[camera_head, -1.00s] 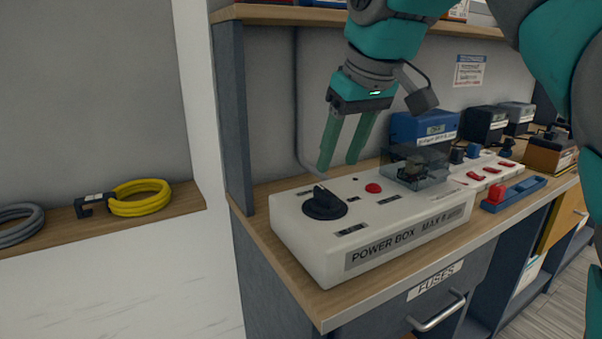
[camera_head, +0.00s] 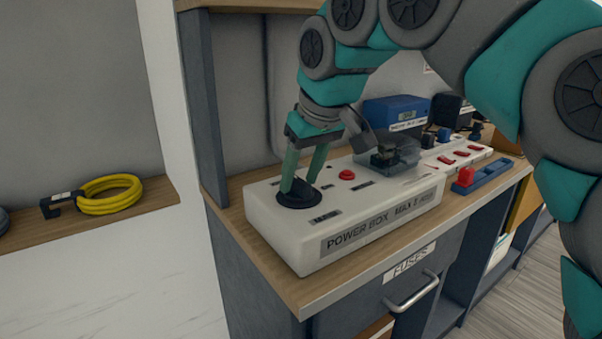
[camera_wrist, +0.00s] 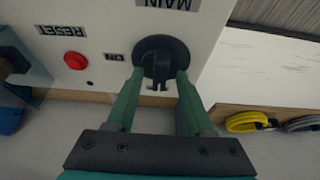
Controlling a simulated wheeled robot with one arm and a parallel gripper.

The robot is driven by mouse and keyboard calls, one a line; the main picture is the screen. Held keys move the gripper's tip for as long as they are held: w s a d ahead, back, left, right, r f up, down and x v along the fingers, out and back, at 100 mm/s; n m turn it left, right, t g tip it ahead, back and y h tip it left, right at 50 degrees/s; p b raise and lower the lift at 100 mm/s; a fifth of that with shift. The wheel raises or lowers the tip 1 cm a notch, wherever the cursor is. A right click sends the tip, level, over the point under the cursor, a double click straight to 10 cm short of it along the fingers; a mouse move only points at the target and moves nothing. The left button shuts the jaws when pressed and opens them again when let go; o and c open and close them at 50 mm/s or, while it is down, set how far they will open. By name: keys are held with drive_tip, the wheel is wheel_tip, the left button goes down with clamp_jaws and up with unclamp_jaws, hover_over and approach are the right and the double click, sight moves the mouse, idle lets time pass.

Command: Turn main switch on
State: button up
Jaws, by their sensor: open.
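The main switch (camera_head: 297,193) is a black round rotary knob on the left end of the white power box (camera_head: 290,236). In the wrist view the knob (camera_wrist: 160,58) sits beside a MAIN label (camera_wrist: 168,3) and an ON label (camera_wrist: 114,57). My gripper (camera_head: 298,186) points down at the knob with its green fingers apart. In the wrist view its fingertips (camera_wrist: 159,76) stand on either side of the knob's grip bar. I cannot tell whether they touch it. The fingers hide part of the knob in the head view.
A red reset button (camera_head: 347,174) and a clear-covered fuse unit (camera_head: 388,153) sit on the box to the right. A blue box (camera_head: 396,112) stands behind. A shelf panel (camera_head: 203,110) rises at the left. A yellow cable coil (camera_head: 110,195) lies on a separate ledge.

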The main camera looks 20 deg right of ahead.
clamp_jaws()
idle(0.4)
